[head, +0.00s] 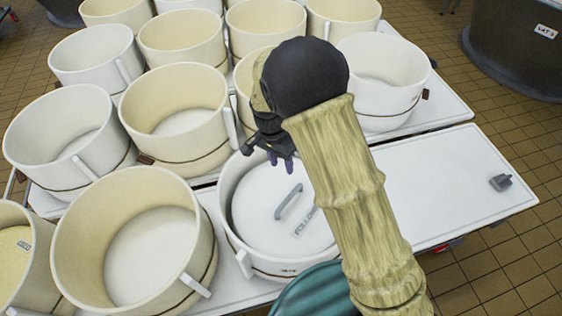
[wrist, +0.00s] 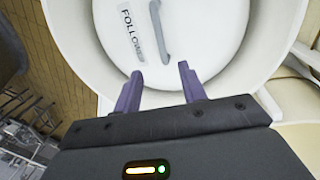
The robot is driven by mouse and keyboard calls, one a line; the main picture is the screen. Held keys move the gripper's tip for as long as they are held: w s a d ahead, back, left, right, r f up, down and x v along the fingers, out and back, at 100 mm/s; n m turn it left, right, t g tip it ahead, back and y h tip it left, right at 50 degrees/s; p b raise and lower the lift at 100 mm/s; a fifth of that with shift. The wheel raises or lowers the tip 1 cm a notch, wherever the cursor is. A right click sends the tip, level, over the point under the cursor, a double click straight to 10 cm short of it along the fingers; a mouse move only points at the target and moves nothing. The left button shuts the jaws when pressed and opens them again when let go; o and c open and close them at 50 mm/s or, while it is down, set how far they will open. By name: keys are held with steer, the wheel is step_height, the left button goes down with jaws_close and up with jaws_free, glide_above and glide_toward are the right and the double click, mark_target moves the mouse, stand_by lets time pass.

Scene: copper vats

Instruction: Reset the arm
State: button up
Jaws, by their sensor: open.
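My gripper (head: 280,158) is in the middle of the head view, above the far rim of a white round tub with a white lid inside it. In the wrist view its two purple fingers (wrist: 158,90) stand apart with nothing between them. The lid (head: 270,215) has a grey bar handle (head: 289,202) and a label that seems to read "FOLLOW", cut off or blurred at its end. The handle also shows in the wrist view (wrist: 158,32), beyond the fingertips. My sleeved arm hides part of the tub's right side.
Several open cream and white tubs (head: 130,245) crowd the white tables at left and behind. A dark vat (head: 520,50) stands on the tiled floor at far right.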

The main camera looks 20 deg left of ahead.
stand_by(0.4)
steer(key=d+r+n+t+y, duration=0.1)
steer(key=d+r, duration=0.3)
steer(key=d, duration=0.5)
steer(key=d+r+n+y, duration=0.1)
steer(key=d+r, duration=0.3)
steer(key=d, duration=0.4)
steer(key=s+d+r+n+t, duration=0.2)
steer(key=s+d+r, duration=0.2)
steer(key=s+d, duration=0.4)
steer(key=d, duration=0.3)
steer(key=shift+s+d+r, duration=0.15)
steer(key=shift+s+d, duration=0.2)
steer(key=shift+d, duration=0.05)
